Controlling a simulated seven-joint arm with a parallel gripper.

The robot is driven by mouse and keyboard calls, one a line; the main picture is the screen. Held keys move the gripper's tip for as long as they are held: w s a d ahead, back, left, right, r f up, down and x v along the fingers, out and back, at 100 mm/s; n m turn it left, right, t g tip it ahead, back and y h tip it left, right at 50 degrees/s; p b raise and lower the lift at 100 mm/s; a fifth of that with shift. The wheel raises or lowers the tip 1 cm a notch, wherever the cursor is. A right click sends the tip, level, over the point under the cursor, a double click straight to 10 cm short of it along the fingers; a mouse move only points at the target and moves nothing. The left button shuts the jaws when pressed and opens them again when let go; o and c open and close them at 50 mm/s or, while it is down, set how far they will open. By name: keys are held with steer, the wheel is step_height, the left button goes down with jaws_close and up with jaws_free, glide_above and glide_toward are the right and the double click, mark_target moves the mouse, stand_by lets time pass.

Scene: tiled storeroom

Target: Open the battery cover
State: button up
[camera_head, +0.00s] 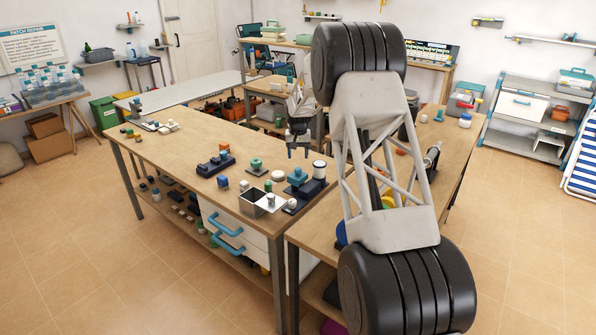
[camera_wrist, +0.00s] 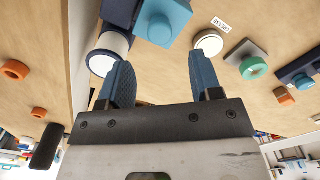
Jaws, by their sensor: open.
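My gripper (camera_head: 297,152) is open and empty above the near end of the wooden workbench. Its two blue fingers also show apart in the wrist view (camera_wrist: 160,78). Below it stand a dark blue cylinder with a white top (camera_head: 319,167) and a dark blue piece with a lighter blue knobbed block (camera_head: 298,177). In the wrist view the white top (camera_wrist: 103,58) is beyond the left finger, and the blue block (camera_wrist: 160,20) is beyond the gap. A round white cap (camera_wrist: 208,42) shows by the right finger. I cannot tell which part is the battery cover.
A grey open box (camera_head: 254,207), a green ring on a plate (camera_head: 255,165) and a dark blue fixture (camera_head: 215,164) stand on the workbench (camera_head: 187,158). A second bench is at right, partly behind my arm. The bench's middle left has bare room.

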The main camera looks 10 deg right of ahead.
mark_target(298, 169)
steer(key=shift+f, duration=0.15)
steer(key=shift+f, duration=3.8)
jaws_close()
